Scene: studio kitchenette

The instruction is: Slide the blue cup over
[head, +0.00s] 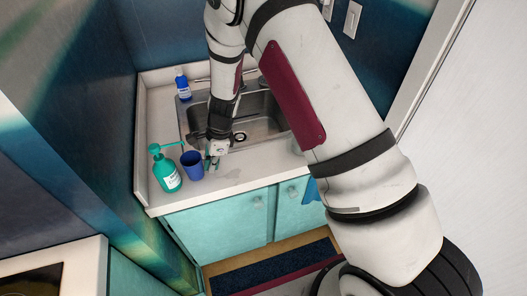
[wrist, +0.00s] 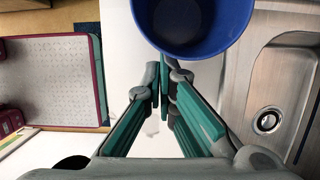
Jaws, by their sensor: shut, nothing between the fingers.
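The blue cup (head: 192,165) stands upright on the white counter left of the sink's front edge. In the wrist view the blue cup (wrist: 192,45) shows from above at the top, its inside empty. My gripper (head: 211,165) is low over the counter, just right of the cup. In the wrist view my gripper (wrist: 163,75) is shut with nothing in it, and its fingertips are at the cup's near side. I cannot tell whether they touch it.
A green pump bottle (head: 167,172) stands close left of the cup. A blue bottle (head: 182,86) stands at the counter's back left. The steel sink (head: 262,118) lies right of the cup. The counter's front edge (head: 215,191) is near, with teal cabinets (head: 220,228) below.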

